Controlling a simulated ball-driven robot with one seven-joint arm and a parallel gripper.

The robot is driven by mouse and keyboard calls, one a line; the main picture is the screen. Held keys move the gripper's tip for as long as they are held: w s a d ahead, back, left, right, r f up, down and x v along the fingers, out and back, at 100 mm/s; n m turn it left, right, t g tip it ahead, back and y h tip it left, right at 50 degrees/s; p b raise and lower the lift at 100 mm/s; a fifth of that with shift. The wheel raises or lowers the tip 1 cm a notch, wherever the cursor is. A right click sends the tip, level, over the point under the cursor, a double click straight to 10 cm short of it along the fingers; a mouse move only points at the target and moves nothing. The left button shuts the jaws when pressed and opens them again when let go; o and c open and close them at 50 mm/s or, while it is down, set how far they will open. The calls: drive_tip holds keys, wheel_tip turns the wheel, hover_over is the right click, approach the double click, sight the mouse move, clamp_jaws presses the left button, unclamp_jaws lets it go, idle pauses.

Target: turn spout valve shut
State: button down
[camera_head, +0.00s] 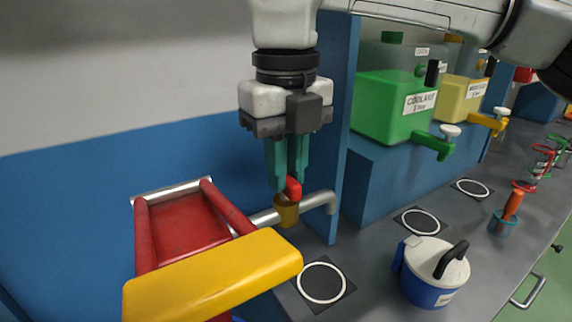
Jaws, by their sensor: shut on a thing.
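The spout valve (286,211) is a brass-coloured body on a silver pipe (319,200) in front of the blue wall. A small red handle (294,189) stands up on top of the valve. My gripper (286,184) points straight down over the valve, its teal fingers shut on the red handle. The fingers hide part of the handle, so its exact turn is hard to tell.
A red tray with a yellow bar (212,275) stands close at the left. A blue jug with a white lid (436,275) sits on the grey counter at the right. Green (392,105) and yellow (461,100) dispensers stand on a blue ledge behind. A white ring mark (321,283) lies bare below.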

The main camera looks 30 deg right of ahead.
drive_tip(key=c, duration=1.1)
unclamp_jaws()
wheel_tip(320, 180, up, 11)
drive_tip(key=shift+f, duration=0.1)
